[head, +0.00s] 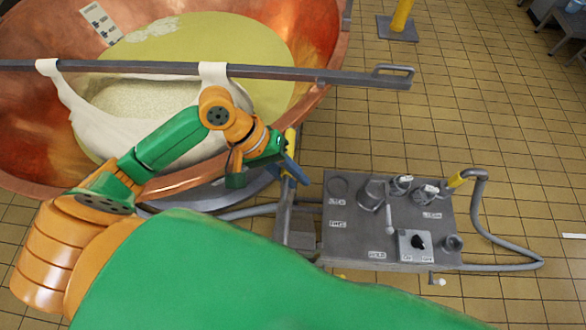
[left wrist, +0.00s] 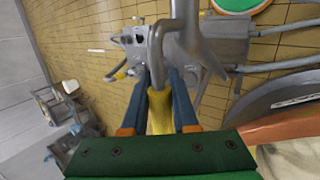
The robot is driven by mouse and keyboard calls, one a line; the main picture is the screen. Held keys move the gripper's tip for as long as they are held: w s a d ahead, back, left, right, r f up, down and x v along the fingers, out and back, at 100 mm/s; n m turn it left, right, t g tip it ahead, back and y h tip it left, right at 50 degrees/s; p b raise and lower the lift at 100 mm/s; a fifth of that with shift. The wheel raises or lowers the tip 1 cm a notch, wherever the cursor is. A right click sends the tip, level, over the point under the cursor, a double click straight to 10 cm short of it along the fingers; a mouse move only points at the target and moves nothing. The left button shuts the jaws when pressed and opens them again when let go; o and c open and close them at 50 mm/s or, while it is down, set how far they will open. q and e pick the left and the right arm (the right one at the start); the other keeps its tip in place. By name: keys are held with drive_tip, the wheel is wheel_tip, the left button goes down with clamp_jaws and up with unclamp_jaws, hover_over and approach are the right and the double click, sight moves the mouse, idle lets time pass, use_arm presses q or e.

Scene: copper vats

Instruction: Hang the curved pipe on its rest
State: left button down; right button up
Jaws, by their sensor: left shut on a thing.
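My left gripper (head: 294,170) is beside the vat's right rim in the head view. In the left wrist view its two blue fingers (left wrist: 160,100) are shut on the yellow grip (left wrist: 160,112) of the grey curved pipe (left wrist: 157,50). The pipe runs up from the grip and bends near the top of that view. I cannot make out the pipe's rest for certain. My right gripper is not in view.
The copper vat (head: 318,40) fills the upper left. A grey bar (head: 330,76) with hanging white cloths (head: 90,120) crosses it. A grey control panel (head: 350,235) stands right of my gripper, with a yellow-ended hose (head: 480,215) beside it.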

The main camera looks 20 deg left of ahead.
use_arm(q)
drive_tip(key=w+f+b, duration=0.2)
drive_tip(key=f+b, duration=0.2)
drive_tip(key=f, duration=0.6)
drive_tip(key=w+a+f+b, duration=0.1)
drive_tip(key=w+f+b, duration=0.2)
drive_tip(key=f, duration=0.6)
drive_tip(key=shift+a+f+b, duration=0.2)
drive_tip(key=shift+f+b, duration=0.15)
drive_tip(key=shift+b, duration=0.65)
